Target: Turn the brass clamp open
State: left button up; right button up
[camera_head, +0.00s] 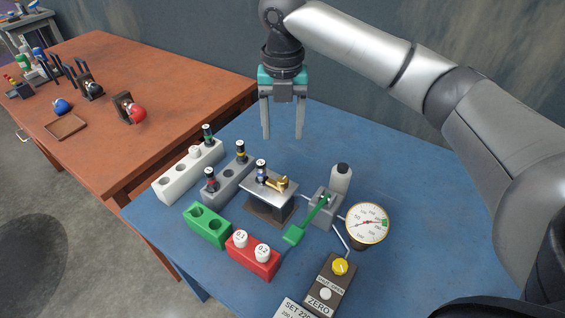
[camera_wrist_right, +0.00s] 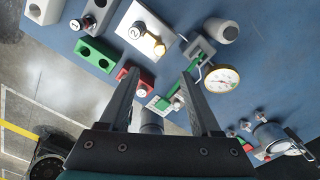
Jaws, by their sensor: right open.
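The small brass clamp (camera_head: 278,183) sits on the top plate of a metal stand (camera_head: 270,210) in the middle of the blue table. A dark injector-like part with a pale cap (camera_head: 261,168) stands upright right beside it. In the right wrist view the clamp (camera_wrist_right: 159,48) is small, near the pale plate's lower edge. My right gripper (camera_head: 282,137) hangs fingers down, open and empty, above and behind the stand, apart from the clamp. In the wrist view its fingers (camera_wrist_right: 160,73) are spread wide. My left gripper is not in view.
A green-handled pump (camera_head: 315,215) and a round gauge (camera_head: 368,223) stand right of the stand. White (camera_head: 175,183), grey (camera_head: 228,185), green (camera_head: 207,227) and red (camera_head: 252,260) holders lie left and in front. A ZERO box (camera_head: 328,285) is at the front. The table's back right is clear.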

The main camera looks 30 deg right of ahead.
send_over(283, 179)
notch_tip(283, 179, down, 5)
notch_tip(283, 179, down, 9)
jog(key=shift+s+a+r+b, duration=0.1)
jog(key=shift+b, duration=0.8)
jog(key=shift+f, duration=0.5)
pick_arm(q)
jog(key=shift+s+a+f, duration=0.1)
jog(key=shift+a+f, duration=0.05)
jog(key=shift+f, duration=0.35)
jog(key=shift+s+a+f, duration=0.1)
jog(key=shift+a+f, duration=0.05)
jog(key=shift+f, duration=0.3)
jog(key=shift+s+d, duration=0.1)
pick_arm(e)
grip_shut()
